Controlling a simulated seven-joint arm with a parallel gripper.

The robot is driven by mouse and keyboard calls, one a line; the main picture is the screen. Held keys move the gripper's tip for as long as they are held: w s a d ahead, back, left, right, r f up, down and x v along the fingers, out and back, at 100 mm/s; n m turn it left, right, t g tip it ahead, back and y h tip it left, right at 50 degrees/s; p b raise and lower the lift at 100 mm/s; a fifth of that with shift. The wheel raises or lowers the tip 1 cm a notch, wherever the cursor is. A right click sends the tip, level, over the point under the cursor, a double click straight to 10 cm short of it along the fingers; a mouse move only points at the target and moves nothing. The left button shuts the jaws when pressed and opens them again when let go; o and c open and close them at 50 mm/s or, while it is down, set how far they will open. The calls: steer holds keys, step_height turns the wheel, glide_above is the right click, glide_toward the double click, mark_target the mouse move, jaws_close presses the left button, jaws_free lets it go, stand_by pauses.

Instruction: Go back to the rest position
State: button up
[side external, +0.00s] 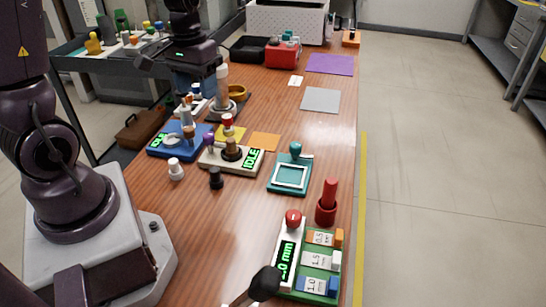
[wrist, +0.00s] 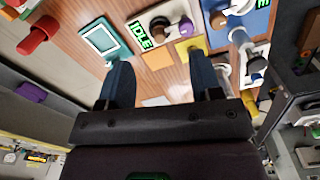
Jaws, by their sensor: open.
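My gripper (side external: 196,90) hangs over the left-middle part of the wooden table in the side view, fingers pointing down. In the wrist view my gripper (wrist: 160,72) has its two blue fingers spread wide apart with nothing between them. Below and near it in the side view are a grey-white upright device (side external: 222,90) and a blue device with a green display (side external: 180,140). The fingertips are partly hidden among these things in the side view, so I cannot tell their exact height.
A beige IDLE device (side external: 230,160), a teal frame (side external: 290,175), a red cylinder (side external: 327,200) and a green block holder (side external: 310,262) stand nearer the front. A white perforated box (side external: 285,20) is at the back. Grey (side external: 321,100) and purple (side external: 330,64) sheets lie flat at right.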

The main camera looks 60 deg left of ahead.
steer(key=s+d+r+m+t, duration=0.2)
steer(key=s+d+r+m, duration=0.1)
steer(key=d+r, duration=0.3)
steer(key=s+d+r+m+t, duration=0.3)
steer(key=d+r, duration=0.3)
steer(key=d, duration=0.3)
steer(key=shift+s+t, duration=0.3)
steer(key=shift+s, duration=0.3)
